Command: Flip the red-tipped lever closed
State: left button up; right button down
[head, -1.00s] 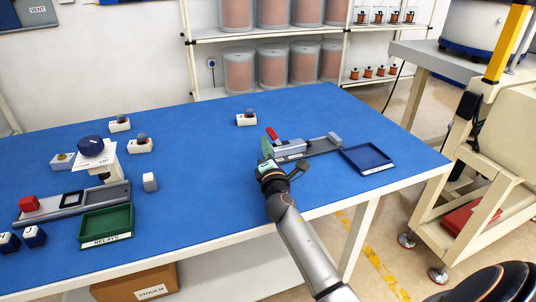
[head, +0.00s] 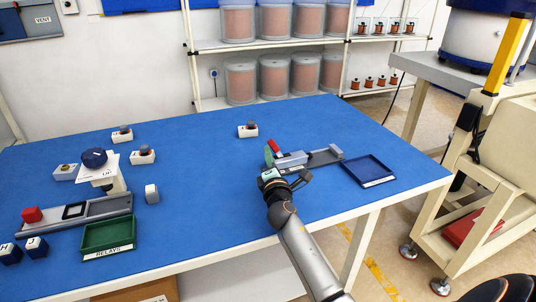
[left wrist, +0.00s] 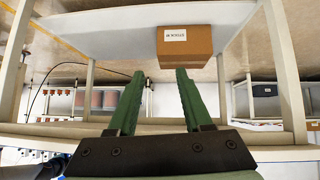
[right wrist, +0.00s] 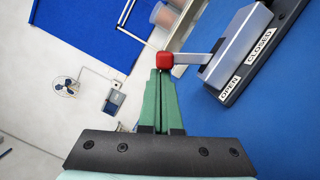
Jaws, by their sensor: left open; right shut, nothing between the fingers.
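The red-tipped lever (head: 274,146) stands raised at the left end of a grey fixture (head: 322,158) on the blue table. In the right wrist view its red tip (right wrist: 165,60) sits on a grey arm from the housing, beside OPEN and CLOSED labels (right wrist: 260,41). My right gripper (head: 268,152) is shut and empty. Its green fingertips (right wrist: 160,72) are right at the red tip; I cannot tell whether they touch. My left gripper (left wrist: 160,72) is open and empty, seen only in its wrist view, facing the underside of a table and a cardboard box.
A blue tray (head: 367,171) is right of the fixture. A switch block (head: 248,129) stands behind it. At left are a green relay tray (head: 108,250), a long grey fixture (head: 105,206) and small blocks. The table's middle is clear. The cardboard box (left wrist: 185,47) sits below.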

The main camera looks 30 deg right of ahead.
jog(key=shift+d+r+m+p, duration=0.2)
jog(key=shift+r+m+p, duration=0.1)
jog(key=shift+m+p, duration=0.1)
jog(key=shift+s+d+r+m+g+p, duration=0.25)
jog(key=shift+d+r+m+p, duration=0.25)
jog(key=shift+m+p, duration=0.4)
pick_arm(q)
notch_tip(320, 180, up, 9)
jog(key=s+a+p, duration=0.1)
jog(key=a+p, duration=0.2)
jog(key=p, duration=0.7)
jog(key=shift+s+n+y, duration=0.2)
jog(key=shift+n+y, duration=0.1)
jog(key=shift+y, duration=0.1)
pick_arm(e)
jog(key=s+d+m+g+y, duration=0.1)
jog(key=d+m+g, duration=0.1)
jog(key=d+m, duration=0.4)
jog(key=shift+s+d+r+m, duration=0.2)
jog(key=shift+r+m, duration=0.25)
jog(key=shift+m, duration=0.75)
pick_arm(q)
jog(key=shift+w+d, duration=0.1)
pick_arm(e)
jog(key=shift+a, duration=0.1)
